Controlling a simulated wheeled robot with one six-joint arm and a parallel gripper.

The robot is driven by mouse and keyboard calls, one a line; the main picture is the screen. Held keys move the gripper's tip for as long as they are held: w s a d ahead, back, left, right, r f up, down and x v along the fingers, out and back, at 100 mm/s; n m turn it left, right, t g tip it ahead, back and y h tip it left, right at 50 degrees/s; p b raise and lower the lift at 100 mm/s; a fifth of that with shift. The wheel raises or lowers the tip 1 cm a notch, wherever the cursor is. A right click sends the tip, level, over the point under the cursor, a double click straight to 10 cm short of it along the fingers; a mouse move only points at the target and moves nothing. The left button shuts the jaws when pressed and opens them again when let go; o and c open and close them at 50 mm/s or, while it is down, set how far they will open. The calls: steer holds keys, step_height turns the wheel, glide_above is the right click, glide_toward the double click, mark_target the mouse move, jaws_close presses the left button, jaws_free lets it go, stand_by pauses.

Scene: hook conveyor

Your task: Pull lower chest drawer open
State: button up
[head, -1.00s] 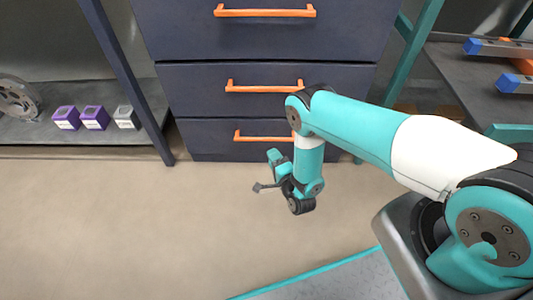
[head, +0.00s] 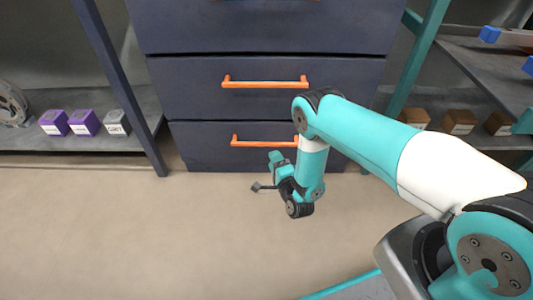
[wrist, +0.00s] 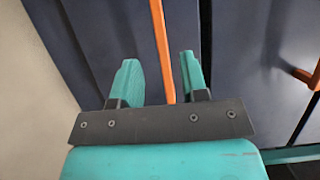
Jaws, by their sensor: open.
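The dark blue chest stands ahead. Its lower drawer (head: 205,150) looks shut, with an orange bar handle (head: 250,142) across its front; my arm hides the right end of the handle. In the wrist view, which is turned sideways, that orange handle (wrist: 162,45) runs between the two teal fingers. My gripper (head: 276,158) is just in front of the lower drawer, below its handle in the head view. The fingers (wrist: 160,75) are apart and grip nothing. I cannot tell how deep the handle sits between them.
The middle drawer (head: 200,95) above is shut, with its own orange handle (head: 265,83). A shelf at left holds purple boxes (head: 84,122) and a white-fronted box (head: 117,122). Brown boxes (head: 460,121) stand on the right rack. The floor (head: 120,235) before the chest is clear.

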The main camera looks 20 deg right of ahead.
mark_target(266, 145)
steer(key=w+b, duration=0.1)
steer(key=w, duration=0.1)
steer(key=w+b, duration=0.4)
steer(key=w, duration=0.1)
steer(key=shift+a, duration=0.3)
